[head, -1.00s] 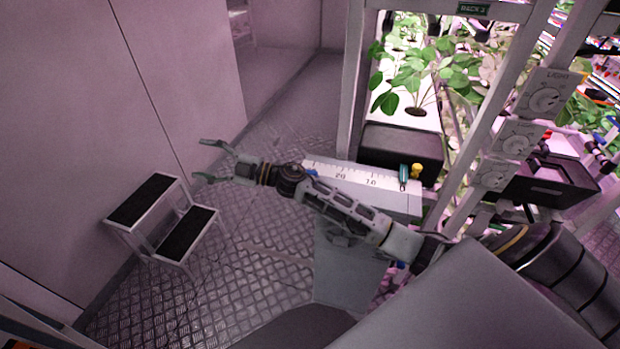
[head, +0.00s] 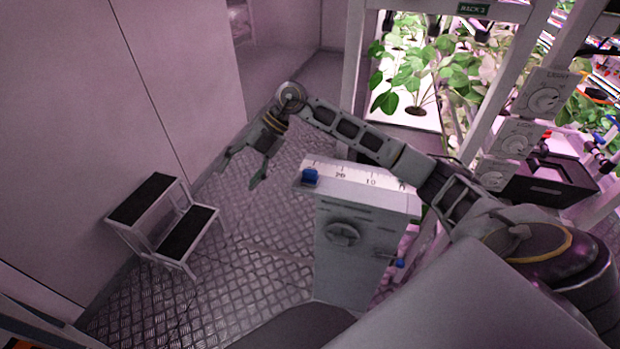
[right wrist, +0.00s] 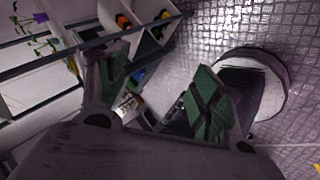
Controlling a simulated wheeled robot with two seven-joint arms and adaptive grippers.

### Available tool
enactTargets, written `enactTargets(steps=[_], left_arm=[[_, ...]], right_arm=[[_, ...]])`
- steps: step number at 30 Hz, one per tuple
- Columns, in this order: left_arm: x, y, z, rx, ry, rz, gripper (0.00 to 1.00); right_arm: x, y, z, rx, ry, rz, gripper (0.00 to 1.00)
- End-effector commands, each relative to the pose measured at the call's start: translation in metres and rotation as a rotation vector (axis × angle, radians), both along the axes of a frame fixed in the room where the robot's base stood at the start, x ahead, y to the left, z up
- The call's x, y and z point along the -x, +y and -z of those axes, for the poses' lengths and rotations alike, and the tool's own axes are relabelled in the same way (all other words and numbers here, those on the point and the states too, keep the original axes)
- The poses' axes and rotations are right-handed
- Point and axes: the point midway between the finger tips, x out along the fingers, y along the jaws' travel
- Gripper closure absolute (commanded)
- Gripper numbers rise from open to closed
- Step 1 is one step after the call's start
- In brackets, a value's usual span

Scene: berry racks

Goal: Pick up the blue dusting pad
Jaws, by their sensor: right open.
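A small blue block, which looks like the blue dusting pad (head: 310,176), sits at the left end of the ruler-marked top of a grey cabinet (head: 345,240). My right gripper (head: 245,166) is open and empty, hanging over the floor to the left of the cabinet, fingers pointing down and left. It is apart from the pad. In the right wrist view, the open green-padded fingers (right wrist: 160,85) frame a small blue patch (right wrist: 136,78) that seems to be the pad; its shape is unclear there. My left gripper is not in view.
A step stool (head: 165,225) stands on the metal floor at the left. A plant rack (head: 485,120) with light dials rises right of the cabinet. Dark trays (head: 548,185) are at the far right. Floor between stool and cabinet is clear.

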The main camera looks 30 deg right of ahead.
Motion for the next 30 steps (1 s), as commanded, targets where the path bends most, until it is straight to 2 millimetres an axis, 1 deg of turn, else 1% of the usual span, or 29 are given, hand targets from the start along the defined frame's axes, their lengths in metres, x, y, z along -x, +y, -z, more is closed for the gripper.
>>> enactTargets(steps=[1, 5, 7, 12, 16, 18, 21, 26, 30], left_arm=[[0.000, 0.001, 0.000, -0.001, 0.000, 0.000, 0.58], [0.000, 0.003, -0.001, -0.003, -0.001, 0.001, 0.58], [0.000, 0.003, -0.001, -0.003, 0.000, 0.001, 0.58], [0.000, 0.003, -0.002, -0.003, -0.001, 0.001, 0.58], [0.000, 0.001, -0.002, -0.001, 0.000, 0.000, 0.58], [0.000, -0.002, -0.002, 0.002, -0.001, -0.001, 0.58], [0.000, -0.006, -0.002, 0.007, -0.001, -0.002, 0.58], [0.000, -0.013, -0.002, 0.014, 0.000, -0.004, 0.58], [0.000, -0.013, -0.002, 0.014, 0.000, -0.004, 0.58]], right_arm=[[-0.001, -0.016, -0.002, 0.070, 0.007, 0.009, 0.34], [-0.002, -0.057, -0.004, 0.245, 0.041, 0.049, 0.34], [-0.002, -0.081, -0.007, 0.339, 0.060, 0.080, 0.34], [0.001, -0.140, -0.023, 0.554, 0.110, 0.178, 0.34], [0.005, -0.175, -0.037, 0.675, 0.142, 0.252, 0.34], [0.008, -0.187, -0.042, 0.718, 0.155, 0.281, 0.34], [0.010, -0.198, -0.047, 0.756, 0.166, 0.310, 0.34], [0.011, -0.203, -0.049, 0.774, 0.173, 0.322, 0.34], [0.011, -0.203, -0.049, 0.772, 0.172, 0.321, 0.34]])
